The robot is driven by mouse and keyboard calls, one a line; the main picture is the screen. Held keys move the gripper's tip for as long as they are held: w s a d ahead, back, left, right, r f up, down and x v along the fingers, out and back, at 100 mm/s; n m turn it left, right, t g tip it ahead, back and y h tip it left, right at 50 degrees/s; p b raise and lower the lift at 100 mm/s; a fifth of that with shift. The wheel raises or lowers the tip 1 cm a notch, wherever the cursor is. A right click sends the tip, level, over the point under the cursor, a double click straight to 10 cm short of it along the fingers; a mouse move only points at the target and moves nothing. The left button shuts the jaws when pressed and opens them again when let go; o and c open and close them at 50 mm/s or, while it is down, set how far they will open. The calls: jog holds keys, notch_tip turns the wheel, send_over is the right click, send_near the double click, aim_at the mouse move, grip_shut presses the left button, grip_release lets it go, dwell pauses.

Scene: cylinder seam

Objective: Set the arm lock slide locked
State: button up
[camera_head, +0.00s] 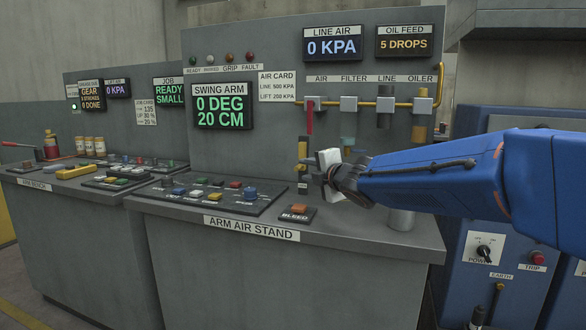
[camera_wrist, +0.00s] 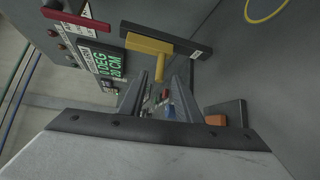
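A yellow slide handle (camera_head: 303,150) on a dark upright bar stands on the wall panel of the arm air stand, below the red lever. I take it for the arm lock slide. In the wrist view its yellow T-shaped handle (camera_wrist: 160,66) sticks out from the dark bar (camera_wrist: 192,50), and its stem appears between my finger lines. My gripper (camera_head: 322,176) is just right of the slide's lower part, partly overlapping it in the head view. In the wrist view my gripper (camera_wrist: 158,88) is open, with nothing seen held. Contact with the handle cannot be told.
The red lever (camera_head: 310,119) hangs above the slide; it also shows in the wrist view (camera_wrist: 78,16). The orange BLEED button (camera_head: 299,209) and a button panel (camera_head: 217,196) lie on the counter below. A grey cup (camera_head: 401,219) stands under my arm.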

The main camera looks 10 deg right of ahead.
aim_at(299, 158)
jog(key=x, duration=1)
jog(key=shift+w, duration=0.2)
jog(key=shift+a, duration=0.1)
jog(key=shift+c, duration=0.7)
jog(key=shift+f, duration=0.1)
grip_shut()
